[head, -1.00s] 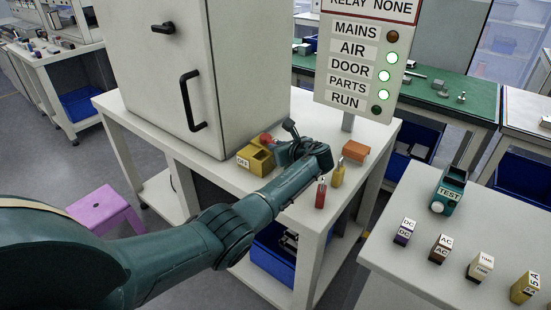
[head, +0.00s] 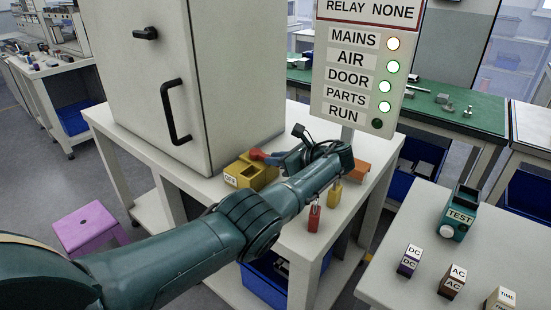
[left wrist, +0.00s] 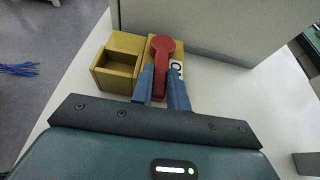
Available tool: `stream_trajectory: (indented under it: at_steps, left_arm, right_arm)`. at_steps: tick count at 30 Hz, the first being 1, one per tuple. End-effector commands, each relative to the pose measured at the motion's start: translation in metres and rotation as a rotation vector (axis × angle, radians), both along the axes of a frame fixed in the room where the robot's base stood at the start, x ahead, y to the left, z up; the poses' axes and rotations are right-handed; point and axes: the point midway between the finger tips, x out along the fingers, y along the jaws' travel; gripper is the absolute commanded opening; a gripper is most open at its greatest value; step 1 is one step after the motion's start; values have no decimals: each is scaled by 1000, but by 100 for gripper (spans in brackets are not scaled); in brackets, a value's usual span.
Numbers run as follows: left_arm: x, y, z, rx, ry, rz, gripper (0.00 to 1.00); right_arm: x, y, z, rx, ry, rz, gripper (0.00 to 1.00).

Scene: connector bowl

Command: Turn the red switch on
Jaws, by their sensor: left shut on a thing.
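The red switch (head: 257,154) is a lever on a yellow box (head: 262,178) on the white bench, in front of the grey cabinet. An OFF label shows on the box's near left face. My left gripper (head: 279,158) reaches it from the right. In the left wrist view, its blue fingers (left wrist: 165,88) are shut on the narrow end of the red lever (left wrist: 161,48), one on each side.
The grey cabinet (head: 205,80) stands close behind the switch. A red fuse-like piece (head: 314,218), a yellow one (head: 335,194) and an orange block (head: 362,170) are near my left wrist. A table with a TEST box (head: 460,215) is at right.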

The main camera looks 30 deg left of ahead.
Motion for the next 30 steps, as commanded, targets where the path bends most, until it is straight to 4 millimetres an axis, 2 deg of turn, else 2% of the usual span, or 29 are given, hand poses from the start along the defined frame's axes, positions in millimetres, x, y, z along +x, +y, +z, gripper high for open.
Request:
stream_trajectory:
  at_steps: [5,6,13,23,26,30]
  left_arm:
    - [0,1,0,-3,-2,3,0]
    - [0,1,0,-3,-2,3,19]
    - [0,1,0,-1,-2,2,38]
    - [0,-5,3,-1,-2,-1,38]
    - [-3,-17,8,-3,-3,-2,38]
    - [-8,-44,20,-4,-4,-3,38]
  right_arm:
    - [-1,0,-2,-2,5,2,36]
    - [-1,0,-3,-3,6,3,36]
    - [-2,0,-4,-5,8,4,36]
    - [-2,0,-3,-6,8,4,36]
    - [-2,0,0,-9,7,5,36]
    - [-2,0,3,-17,5,7,36]
